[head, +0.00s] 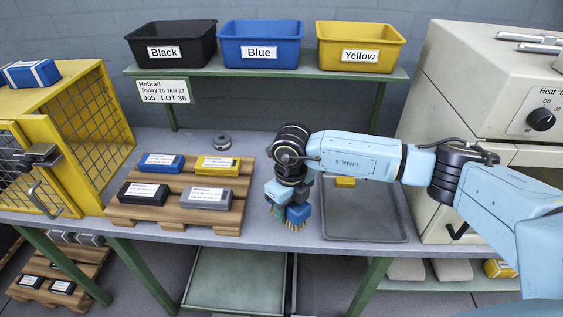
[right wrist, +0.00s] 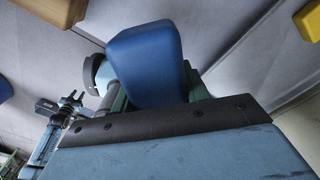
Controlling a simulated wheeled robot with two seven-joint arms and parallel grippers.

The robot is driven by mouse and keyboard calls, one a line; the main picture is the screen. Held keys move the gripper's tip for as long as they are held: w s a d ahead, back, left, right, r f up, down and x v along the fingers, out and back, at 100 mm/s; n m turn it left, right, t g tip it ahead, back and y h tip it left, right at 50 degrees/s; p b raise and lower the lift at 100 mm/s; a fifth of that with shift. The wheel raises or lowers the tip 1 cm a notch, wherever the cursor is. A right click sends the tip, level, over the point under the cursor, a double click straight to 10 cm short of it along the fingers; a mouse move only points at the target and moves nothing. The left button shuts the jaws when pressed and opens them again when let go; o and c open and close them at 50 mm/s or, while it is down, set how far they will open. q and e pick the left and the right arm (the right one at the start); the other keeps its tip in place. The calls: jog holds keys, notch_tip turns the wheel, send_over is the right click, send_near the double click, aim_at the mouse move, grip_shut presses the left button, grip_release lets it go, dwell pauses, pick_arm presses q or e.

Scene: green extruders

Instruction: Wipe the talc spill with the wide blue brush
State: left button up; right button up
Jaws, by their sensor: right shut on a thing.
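My right gripper (head: 284,204) is shut on the blue brush (head: 299,212), whose short tan bristles point down. The brush is over the front part of the grey bench, between the wooden pallet and the grey tray. I cannot tell whether the bristles touch the bench. In the right wrist view the brush's blue body (right wrist: 146,62) stands up past the gripper's dark edge. I see no talc spill in either view; my arm and gripper hide part of the bench. My left gripper is not in view.
A wooden pallet (head: 172,226) with blue, yellow, black and grey labelled boxes lies left of the gripper. The grey tray (head: 365,228) at right holds a yellow block (head: 345,182). A yellow cage (head: 92,120) and a beige oven (head: 465,90) flank the bench. Bins stand on the shelf behind.

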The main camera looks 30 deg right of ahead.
jog(key=shift+r+p, duration=0.65)
jog(key=shift+r, duration=0.6)
